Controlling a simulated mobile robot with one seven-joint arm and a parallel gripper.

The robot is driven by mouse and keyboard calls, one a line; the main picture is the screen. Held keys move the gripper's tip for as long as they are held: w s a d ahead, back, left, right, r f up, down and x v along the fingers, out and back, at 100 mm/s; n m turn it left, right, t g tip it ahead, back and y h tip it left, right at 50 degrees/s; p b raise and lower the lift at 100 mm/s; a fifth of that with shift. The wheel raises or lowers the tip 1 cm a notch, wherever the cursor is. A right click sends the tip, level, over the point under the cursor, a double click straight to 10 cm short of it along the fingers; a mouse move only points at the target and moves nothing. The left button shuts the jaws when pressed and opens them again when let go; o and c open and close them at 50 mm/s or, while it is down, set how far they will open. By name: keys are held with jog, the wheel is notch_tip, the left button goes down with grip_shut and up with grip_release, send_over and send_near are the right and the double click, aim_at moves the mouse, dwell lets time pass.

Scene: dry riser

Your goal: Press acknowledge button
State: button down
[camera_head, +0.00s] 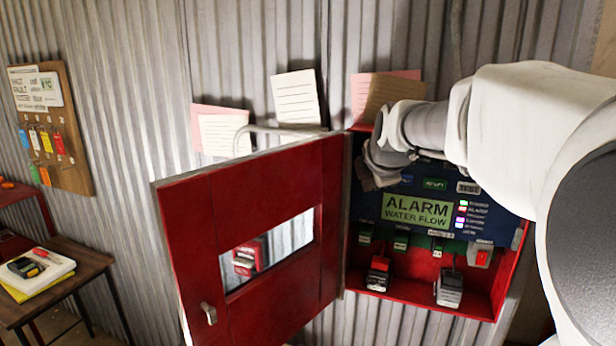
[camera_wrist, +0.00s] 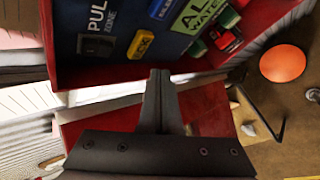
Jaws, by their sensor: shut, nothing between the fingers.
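The alarm panel (camera_head: 395,205) is a blue board inside an open red cabinet, with a lit green screen (camera_head: 416,210) reading "ALARM WATER FLOW". In the wrist view, a yellow labelled key (camera_wrist: 141,43) sits on the panel (camera_wrist: 128,15) beside the screen (camera_wrist: 205,12); its small lettering is hard to read, so I cannot confirm it is the acknowledge button. My gripper (camera_wrist: 160,73) is shut and empty, its fingertips below the yellow key in the picture and apart from it. In the head view my gripper (camera_head: 378,168) covers the panel's upper left.
The red cabinet door (camera_head: 195,235) stands open on the left, with a window and handle. Dark devices (camera_head: 378,274) hang below the panel. Paper notes (camera_head: 295,97) are on the corrugated wall. A key board (camera_head: 50,125) and small table (camera_head: 85,262) are far left.

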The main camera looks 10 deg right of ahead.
jog(key=shift+s+a+b, duration=0.15)
jog(key=shift+s+a, duration=0.25)
jog(key=shift+s, duration=0.25)
jog(key=shift+s+a+b, duration=0.15)
jog(key=shift+s+a, duration=0.25)
jog(key=shift+s, duration=0.2)
jog(key=s+a+f+m+g, duration=0.1)
jog(key=s+a+f+m, duration=0.2)
jog(key=s+m, duration=0.3)
jog(key=s+a+f+m+g+y, duration=0.1)
jog(key=s+a+f+m, duration=0.2)
jog(key=s, duration=0.8)
jog(key=s+a+f+m+g, duration=0.2)
jog(key=s+a+f+m, duration=0.2)
jog(key=s+m, duration=0.5)
jog(key=shift+f+y, duration=0.4)
jog(key=shift+f, duration=0.55)
